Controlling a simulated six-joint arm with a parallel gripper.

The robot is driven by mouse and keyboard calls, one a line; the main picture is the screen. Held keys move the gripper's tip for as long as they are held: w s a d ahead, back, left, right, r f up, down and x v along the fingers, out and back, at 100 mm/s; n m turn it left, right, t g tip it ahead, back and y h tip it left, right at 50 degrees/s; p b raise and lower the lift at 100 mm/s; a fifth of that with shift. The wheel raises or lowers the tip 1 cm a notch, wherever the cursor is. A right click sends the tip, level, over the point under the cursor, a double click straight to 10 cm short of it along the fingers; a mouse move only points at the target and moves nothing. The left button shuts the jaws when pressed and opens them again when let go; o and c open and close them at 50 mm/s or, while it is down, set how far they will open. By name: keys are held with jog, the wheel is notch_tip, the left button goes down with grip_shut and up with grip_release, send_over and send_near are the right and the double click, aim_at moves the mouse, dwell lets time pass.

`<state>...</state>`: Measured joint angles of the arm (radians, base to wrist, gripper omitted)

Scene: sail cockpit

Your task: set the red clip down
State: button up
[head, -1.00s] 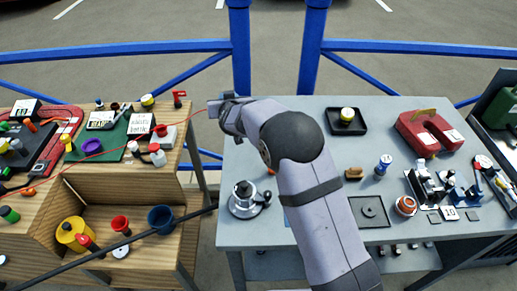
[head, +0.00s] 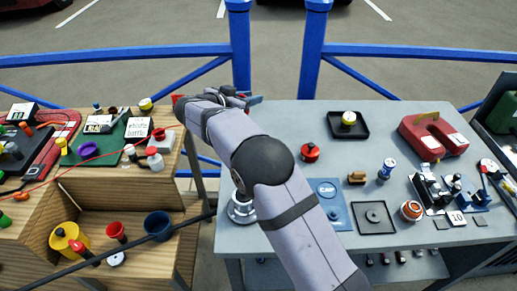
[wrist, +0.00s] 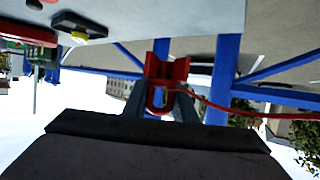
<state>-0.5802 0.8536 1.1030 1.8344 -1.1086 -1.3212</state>
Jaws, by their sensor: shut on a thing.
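The red clip (wrist: 166,72) is between the two fingers of my gripper (wrist: 160,108) in the wrist view, with a red wire running off it to the right. In the head view my gripper (head: 240,98) is at the back left corner of the grey table (head: 290,118). A bit of the red clip (head: 255,100) shows at its tip; the rest is hidden by the gripper. I cannot tell how high the clip is held. The red wire (head: 75,165) runs across the wooden bench toward my wrist.
The wooden bench (head: 190,215) with jars and cards stands to the left. On the table are a red-topped knob (head: 310,152), a blue plate (head: 328,188), a black tray (head: 365,128), a grey tray (head: 388,226) and a red magnet (head: 433,140). Blue railing (head: 240,50) stands behind.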

jog(key=s+d+f+m+g+h, duration=0.1)
jog(key=s+d, duration=0.3)
jog(key=d, duration=0.1)
jog(key=shift+s+m+h, duration=0.25)
jog(key=shift+m+h, duration=0.15)
jog(key=shift+f, duration=0.25)
jog(key=shift+f+p, duration=0.3)
jog(key=shift+f, duration=4.6)
jog(key=shift+f, duration=0.15)
jog(key=o, duration=1)
